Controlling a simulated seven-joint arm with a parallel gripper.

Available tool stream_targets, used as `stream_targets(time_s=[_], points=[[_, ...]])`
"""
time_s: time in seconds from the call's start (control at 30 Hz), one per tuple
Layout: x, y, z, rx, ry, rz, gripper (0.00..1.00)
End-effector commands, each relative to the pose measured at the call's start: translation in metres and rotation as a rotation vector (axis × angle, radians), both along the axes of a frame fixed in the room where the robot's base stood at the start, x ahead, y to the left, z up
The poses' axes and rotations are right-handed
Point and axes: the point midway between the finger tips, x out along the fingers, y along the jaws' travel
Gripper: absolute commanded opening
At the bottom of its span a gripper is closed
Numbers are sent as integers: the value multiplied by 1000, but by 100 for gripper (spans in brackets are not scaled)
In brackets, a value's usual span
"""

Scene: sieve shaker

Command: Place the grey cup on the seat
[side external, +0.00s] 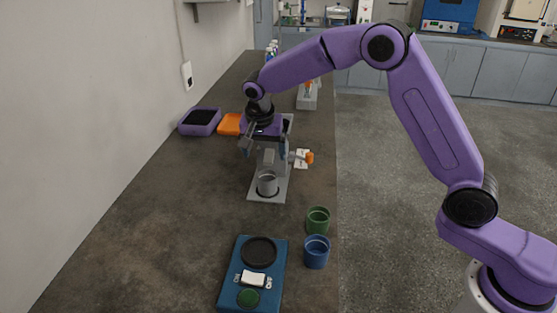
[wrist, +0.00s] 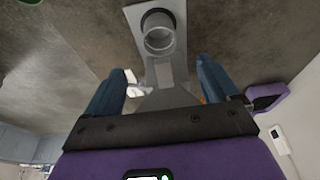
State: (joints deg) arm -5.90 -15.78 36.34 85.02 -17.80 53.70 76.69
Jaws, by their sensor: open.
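The grey cup (side external: 268,182) stands upright at the near end of a grey metal stand (side external: 254,197). A dark round ring, apparently the seat, shows around its foot. In the wrist view the cup (wrist: 158,35) is near the top middle, its open mouth visible and looking empty. My gripper (side external: 257,152) is above the stand, behind the cup and apart from it. In the wrist view its two blue fingers (wrist: 160,78) are spread wide with nothing between them; the cup lies beyond their tips.
A green cup (side external: 318,220) and a blue cup (side external: 316,252) stand right of a blue device (side external: 229,273) with a black disc. An orange-ended lever (side external: 308,157) sticks out right of the stand. The left bench is clear.

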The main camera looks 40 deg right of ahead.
Motion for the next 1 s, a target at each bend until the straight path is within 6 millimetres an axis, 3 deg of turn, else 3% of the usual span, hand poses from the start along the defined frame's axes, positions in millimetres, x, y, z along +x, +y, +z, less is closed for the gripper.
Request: stream_targets(time_s=[0.27,0.43,0.73,1.0], points=[[-3,1,3,-1,4,11,88],[-27,10,15,-1,30,145,88],[-125,19,41,-10,117,610,88],[-225,2,53,-20,185,1039,88]])
